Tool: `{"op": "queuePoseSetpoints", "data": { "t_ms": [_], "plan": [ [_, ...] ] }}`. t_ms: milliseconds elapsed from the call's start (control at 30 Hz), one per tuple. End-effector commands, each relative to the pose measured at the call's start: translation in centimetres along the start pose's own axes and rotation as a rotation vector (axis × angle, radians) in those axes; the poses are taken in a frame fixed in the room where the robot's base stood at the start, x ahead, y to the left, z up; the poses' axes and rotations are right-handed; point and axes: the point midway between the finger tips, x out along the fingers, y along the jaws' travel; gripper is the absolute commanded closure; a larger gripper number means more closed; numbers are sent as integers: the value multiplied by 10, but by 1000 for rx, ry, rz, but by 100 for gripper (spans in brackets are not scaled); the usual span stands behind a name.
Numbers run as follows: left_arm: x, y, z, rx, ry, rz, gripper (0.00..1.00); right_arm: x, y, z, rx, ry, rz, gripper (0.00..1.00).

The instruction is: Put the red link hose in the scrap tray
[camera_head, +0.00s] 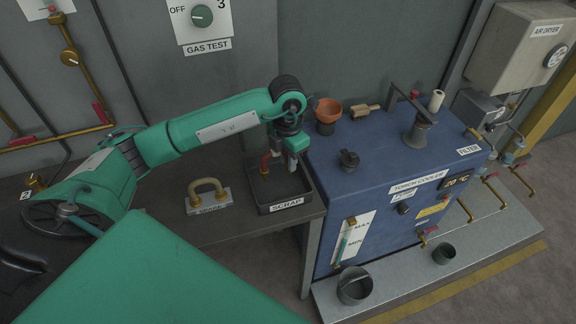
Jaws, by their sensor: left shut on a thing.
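The scrap tray (283,208) is a dark open box labelled SCRAP at the right end of the grey bench. My left gripper (286,162) is over the tray, pointing down, shut on the red link hose (266,161). The hose's red end shows at the gripper's left side, over the tray's back left part. The rest of the hose is hidden by the gripper, and I cannot tell whether it touches the tray floor. My right gripper is not in view.
A beige hose (208,187) stands on a labelled holder left of the tray. The blue torch cooler (370,205) stands close to the tray's right, with an orange cup (327,110) on top. Brass pipes with red handles (101,113) run along the left wall.

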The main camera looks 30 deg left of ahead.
Motion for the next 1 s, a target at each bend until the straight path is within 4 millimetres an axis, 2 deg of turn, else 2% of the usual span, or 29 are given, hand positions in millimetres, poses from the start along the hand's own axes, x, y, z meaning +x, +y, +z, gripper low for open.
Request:
{"op": "queuePoseSetpoints", "data": {
  "t_ms": [200,533,567,667,1000],
  "plan": [
    [32,0,-1,-1,4,-1,100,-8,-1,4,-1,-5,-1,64],
    [37,1,0,0,0,0,100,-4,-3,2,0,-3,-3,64],
    [36,1,0,0,1,0,76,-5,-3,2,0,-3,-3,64],
    [36,1,0,0,1,0,57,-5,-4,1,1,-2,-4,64],
    [33,1,0,0,1,0,57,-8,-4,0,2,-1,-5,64]
  ]
}}
